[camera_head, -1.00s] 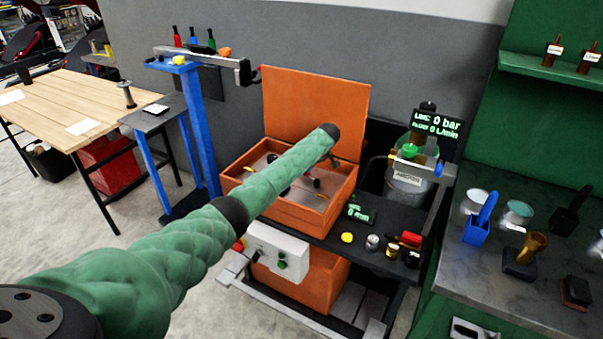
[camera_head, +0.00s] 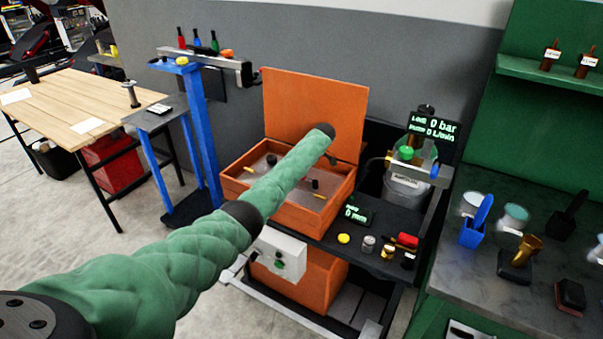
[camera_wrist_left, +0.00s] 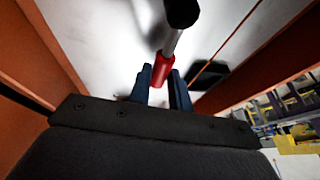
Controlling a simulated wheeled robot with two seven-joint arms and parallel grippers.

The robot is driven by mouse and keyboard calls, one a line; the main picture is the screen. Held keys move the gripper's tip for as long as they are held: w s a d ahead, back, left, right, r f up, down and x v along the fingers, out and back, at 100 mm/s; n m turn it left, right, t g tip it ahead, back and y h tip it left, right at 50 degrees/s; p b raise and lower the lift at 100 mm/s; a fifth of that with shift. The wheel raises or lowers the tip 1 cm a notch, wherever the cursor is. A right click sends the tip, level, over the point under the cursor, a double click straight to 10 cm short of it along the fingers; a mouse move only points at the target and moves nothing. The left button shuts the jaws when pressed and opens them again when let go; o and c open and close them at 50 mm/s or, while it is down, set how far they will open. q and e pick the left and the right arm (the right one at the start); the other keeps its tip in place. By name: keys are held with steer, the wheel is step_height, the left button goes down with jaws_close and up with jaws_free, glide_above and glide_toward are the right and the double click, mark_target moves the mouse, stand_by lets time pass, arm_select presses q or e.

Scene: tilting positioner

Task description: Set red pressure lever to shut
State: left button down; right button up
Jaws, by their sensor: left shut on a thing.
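In the left wrist view a lever with a red sleeve (camera_wrist_left: 163,68), a grey metal shaft and a black end runs up and to the right. My left gripper (camera_wrist_left: 161,86) is shut on the red sleeve, with its dark fingers on either side. In the head view my green left arm reaches over the open orange box (camera_head: 310,218). My right gripper is not in view.
The orange box's lid (camera_head: 312,105) stands upright behind the arm. A grey control box (camera_head: 281,252) hangs on the front. Several small parts and a red cylinder (camera_head: 407,240) sit on the dark ledge. A stone-topped bench (camera_head: 460,268) stands to the right.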

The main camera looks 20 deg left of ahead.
arm_select(q)
steer(key=c, duration=1.3)
jaws_free()
steer(key=shift+r, duration=0.1)
steer(key=shift+w+d+r, duration=0.1)
steer(key=shift+d+r, duration=0.05)
steer(key=shift+r, duration=0.05)
steer(key=shift+w+d+r+b, duration=0.1)
steer(key=shift+d+r+b, duration=0.1)
steer(key=shift+r+b, duration=0.25)
steer(key=s+b+v, duration=0.1)
steer(key=b+v, duration=0.1)
steer(key=v, duration=0.4)
steer(key=shift+w, duration=0.45)
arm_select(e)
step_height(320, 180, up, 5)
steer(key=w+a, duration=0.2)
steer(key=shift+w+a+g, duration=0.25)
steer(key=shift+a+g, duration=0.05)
